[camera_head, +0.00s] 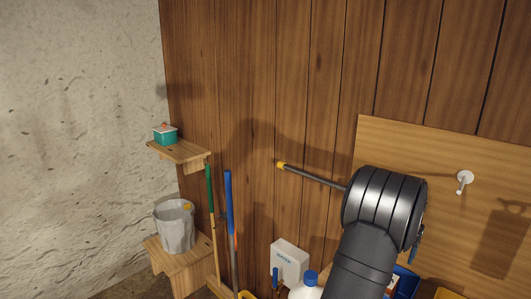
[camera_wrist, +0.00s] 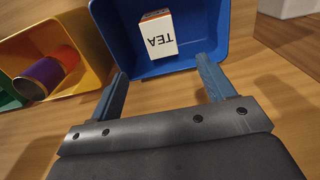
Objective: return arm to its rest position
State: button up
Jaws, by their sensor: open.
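My gripper (camera_wrist: 161,65) is open in the wrist view, with its two blue fingers apart and nothing between them. It points toward a blue bin (camera_wrist: 113,47) that holds a white TEA box (camera_wrist: 158,36). The fingertips are close to the bin's near rim; I cannot tell whether they touch it. In the head view my dark arm rises at the lower right, and its thick joint hides most of the gripper. Part of the blue bin (camera_head: 404,283) shows beside the arm.
A yellow bin (camera_wrist: 88,28) with a purple and orange cylinder (camera_wrist: 45,76) stands left of the blue bin. A white bottle (camera_head: 305,290) and water box (camera_head: 289,262) are left of my arm. A yellow-tipped rod (camera_head: 315,177) and wall hook (camera_head: 464,181) flank its joint.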

jog(key=shift+f, duration=2.85)
jog(key=shift+f, duration=0.55)
notch_tip(320, 180, up, 17)
notch_tip(320, 180, down, 18)
jog(key=shift+r, duration=0.2)
notch_tip(320, 180, up, 6)
jog(key=s+a+f, duration=0.1)
jog(key=s+a, duration=0.3)
jog(key=s, duration=0.5)
jog(key=s+a+f, duration=0.1)
jog(key=s+a, duration=0.2)
jog(key=s, duration=0.5)
jog(key=s+a+f, duration=0.1)
jog(key=s+a, duration=0.3)
jog(key=s, duration=0.5)
jog(key=w+a+f, duration=0.3)
jog(key=w+f, duration=0.1)
jog(key=w, duration=0.4)
jog(key=shift+f, duration=0.35)
